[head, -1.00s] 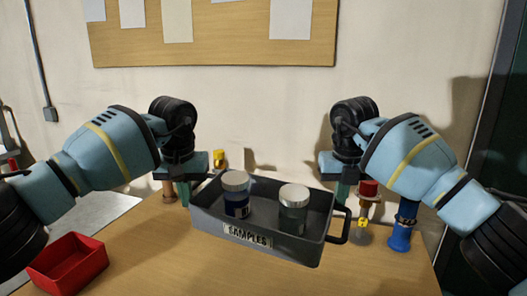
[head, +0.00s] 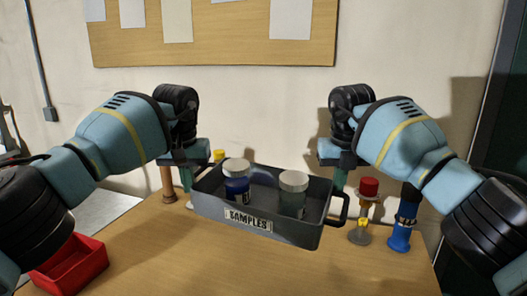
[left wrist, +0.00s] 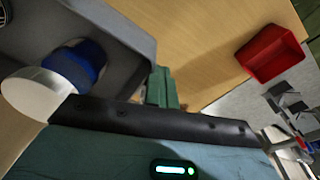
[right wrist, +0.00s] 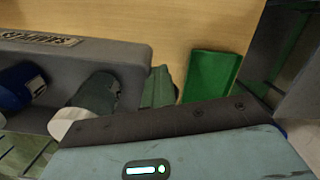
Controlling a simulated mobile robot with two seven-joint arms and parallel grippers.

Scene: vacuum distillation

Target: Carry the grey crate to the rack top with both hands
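The grey crate (head: 290,232), labelled SAMPLES, is in front of me in the head view. It holds a blue jar (head: 237,187) and a grey-green jar (head: 292,203), both white-lidded and upright. My left gripper (head: 186,177) is at the crate's left end and my right gripper (head: 339,180) at its right end, by the handle loop (head: 345,212). Both look shut on the crate's ends, though the grip itself is largely hidden. The wrist views show green fingers against the crate wall, left (left wrist: 162,88) and right (right wrist: 157,88). I cannot identify the rack top.
A red tray (head: 70,265) is at the table's left. A brown post (head: 168,183) stands behind the crate's left end. A red-topped item (head: 367,192) and a blue stand (head: 401,225) are on the right. A green tray (right wrist: 211,75) shows in the right wrist view. The front table (head: 240,270) is clear.

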